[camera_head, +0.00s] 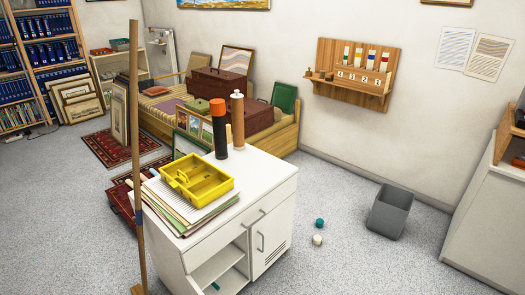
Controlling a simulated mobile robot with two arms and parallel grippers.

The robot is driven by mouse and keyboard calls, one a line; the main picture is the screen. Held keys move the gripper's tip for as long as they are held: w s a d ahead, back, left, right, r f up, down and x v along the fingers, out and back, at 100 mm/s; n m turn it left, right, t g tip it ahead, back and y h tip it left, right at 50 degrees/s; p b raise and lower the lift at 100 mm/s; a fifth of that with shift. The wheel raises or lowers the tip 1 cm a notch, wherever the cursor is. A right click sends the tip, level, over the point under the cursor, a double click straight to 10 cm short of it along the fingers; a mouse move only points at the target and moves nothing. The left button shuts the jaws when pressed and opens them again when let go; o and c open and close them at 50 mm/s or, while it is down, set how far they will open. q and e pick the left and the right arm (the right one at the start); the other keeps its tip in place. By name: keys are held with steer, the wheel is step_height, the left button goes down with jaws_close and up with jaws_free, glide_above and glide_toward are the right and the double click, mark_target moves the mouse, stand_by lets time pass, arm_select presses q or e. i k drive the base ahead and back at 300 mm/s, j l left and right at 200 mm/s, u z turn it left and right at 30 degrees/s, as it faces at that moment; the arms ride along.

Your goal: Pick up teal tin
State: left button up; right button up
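A small teal tin (319,222) is on the grey speckled floor, to the right of the white cabinet. A small cream-coloured tin (317,239) is on the floor just in front of it. A partly hidden teal item (215,286) shows at the bottom of the cabinet's open shelf; I cannot tell what it is. Neither of my grippers is in view.
The white cabinet (275,201) holds papers, a yellow tray (193,190) and two upright cylinders. A grey bin (390,211) stands right of the tins. A wooden pole (135,170) rises at left. A pale cabinet stands far right. The floor around the tins is clear.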

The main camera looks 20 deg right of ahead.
mark_target(319, 224)
steer(key=i+l, duration=0.1)
steer(key=l, duration=0.35)
steer(key=i+l, duration=0.1)
steer(key=l, duration=0.3)
steer(key=i+l, duration=0.15)
steer(key=l, duration=0.3)
steer(key=i+l, duration=0.1)
steer(key=l, duration=0.3)
steer(key=i+l, duration=0.1)
steer(key=l, duration=0.35)
steer(key=i+l, duration=0.1)
steer(key=l, duration=0.3)
steer(key=z, duration=0.05)
